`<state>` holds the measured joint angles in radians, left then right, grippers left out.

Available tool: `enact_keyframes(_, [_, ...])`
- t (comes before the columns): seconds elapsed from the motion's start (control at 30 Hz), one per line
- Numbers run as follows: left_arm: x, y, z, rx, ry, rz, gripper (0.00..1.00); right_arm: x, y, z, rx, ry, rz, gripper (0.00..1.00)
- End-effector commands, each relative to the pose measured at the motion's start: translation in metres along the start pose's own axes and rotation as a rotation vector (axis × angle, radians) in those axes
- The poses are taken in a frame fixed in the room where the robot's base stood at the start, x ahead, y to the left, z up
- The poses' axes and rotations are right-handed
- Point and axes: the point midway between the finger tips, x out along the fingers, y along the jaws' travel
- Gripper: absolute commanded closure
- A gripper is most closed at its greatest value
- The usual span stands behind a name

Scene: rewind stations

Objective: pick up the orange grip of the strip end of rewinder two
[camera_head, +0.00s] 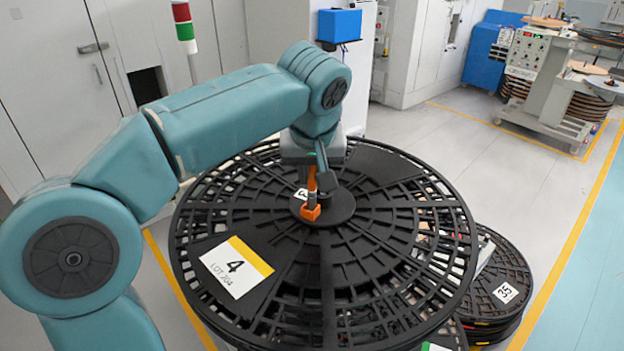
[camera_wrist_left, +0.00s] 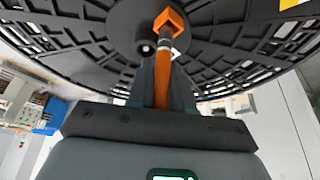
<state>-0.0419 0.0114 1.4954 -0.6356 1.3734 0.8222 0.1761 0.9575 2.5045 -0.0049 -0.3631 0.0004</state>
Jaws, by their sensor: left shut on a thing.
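The orange grip (camera_head: 312,181) is a slim orange bar, with a grey section and an orange block at its lower end. My left gripper (camera_head: 318,172) is shut on it, above the hub of a large black reel (camera_head: 340,262). In the left wrist view the orange grip (camera_wrist_left: 162,82) runs between the dark fingers of my left gripper (camera_wrist_left: 160,75), and its block end points at the reel. The strip itself cannot be made out. I cannot tell whether the block touches the hub. My right gripper is not in view.
The reel carries a white and yellow label (camera_head: 236,266) reading 4, LOT 204. A smaller reel stack (camera_head: 504,291) marked 35 stands close at its right. A machine with reels (camera_head: 545,75) is at the back right. Grey floor (camera_head: 500,170) between is clear.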

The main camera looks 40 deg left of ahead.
Motion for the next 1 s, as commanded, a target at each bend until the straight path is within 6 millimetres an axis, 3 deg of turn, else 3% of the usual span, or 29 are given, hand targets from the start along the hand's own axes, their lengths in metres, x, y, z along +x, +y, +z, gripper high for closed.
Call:
enact_keyframes(0.27, [-0.035,0.001,-0.015,-0.001,0.003,0.003,1.0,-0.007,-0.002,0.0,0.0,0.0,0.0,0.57])
enact_keyframes(0.63, [-0.113,0.001,-0.047,-0.001,0.003,0.003,1.0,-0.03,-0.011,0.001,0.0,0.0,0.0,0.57])
enact_keyframes(0.87, [-0.161,0.001,-0.067,-0.001,0.001,0.002,1.0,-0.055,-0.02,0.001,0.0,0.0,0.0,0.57])
enact_keyframes(1.0, [-0.166,0.001,-0.071,0.0,0.003,-0.001,1.0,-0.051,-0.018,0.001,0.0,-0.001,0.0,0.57])
